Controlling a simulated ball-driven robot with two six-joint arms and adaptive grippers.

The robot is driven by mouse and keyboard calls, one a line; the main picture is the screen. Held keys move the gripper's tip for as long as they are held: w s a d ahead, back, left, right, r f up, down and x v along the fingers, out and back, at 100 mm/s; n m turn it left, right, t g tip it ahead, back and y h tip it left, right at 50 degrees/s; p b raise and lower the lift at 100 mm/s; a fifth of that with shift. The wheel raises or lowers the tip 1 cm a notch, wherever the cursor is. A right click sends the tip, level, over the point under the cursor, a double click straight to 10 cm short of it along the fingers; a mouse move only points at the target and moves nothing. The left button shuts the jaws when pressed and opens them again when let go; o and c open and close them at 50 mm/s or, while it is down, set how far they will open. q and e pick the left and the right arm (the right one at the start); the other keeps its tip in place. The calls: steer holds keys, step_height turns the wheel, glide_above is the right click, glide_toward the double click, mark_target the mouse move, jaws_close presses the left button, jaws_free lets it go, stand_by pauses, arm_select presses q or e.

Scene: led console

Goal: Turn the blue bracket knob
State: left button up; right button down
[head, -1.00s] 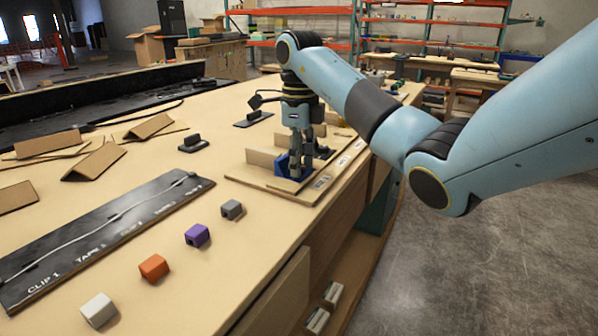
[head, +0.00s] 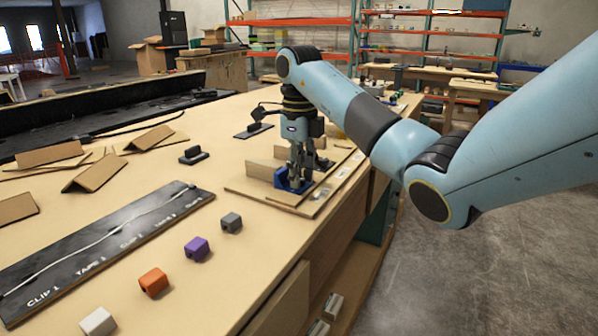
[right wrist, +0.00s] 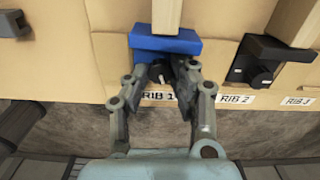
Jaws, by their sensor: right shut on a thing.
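The blue bracket (head: 284,180) stands on a wooden board near the table's right edge. In the right wrist view the blue bracket (right wrist: 165,45) sits at the foot of a wooden rib, above the label RIB 1. My right gripper (head: 297,183) reaches down onto the bracket's front. In the right wrist view its fingers (right wrist: 171,84) are closed around a small dark knob (right wrist: 158,72) just below the blue bracket; the fingers hide much of it. My left gripper is in neither view.
Black brackets stand by RIB 2 (right wrist: 262,60) and further right. A black panel with a white cable (head: 100,240) lies at left. White, orange, purple and grey blocks (head: 197,248) line the table front. Cardboard pieces (head: 95,172) lie behind.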

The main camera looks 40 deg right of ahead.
steer(key=m+p, duration=0.1)
steer(key=m, duration=0.4)
steer(key=shift+r+p, duration=0.1)
steer(key=shift+p, duration=0.3)
steer(key=m+p, duration=0.1)
steer(key=m, duration=0.4)
steer(key=shift+m+p, duration=0.3)
steer(key=shift+p, duration=0.05)
steer(key=shift+w, duration=0.1)
steer(key=c, duration=1.4)
jaws_free()
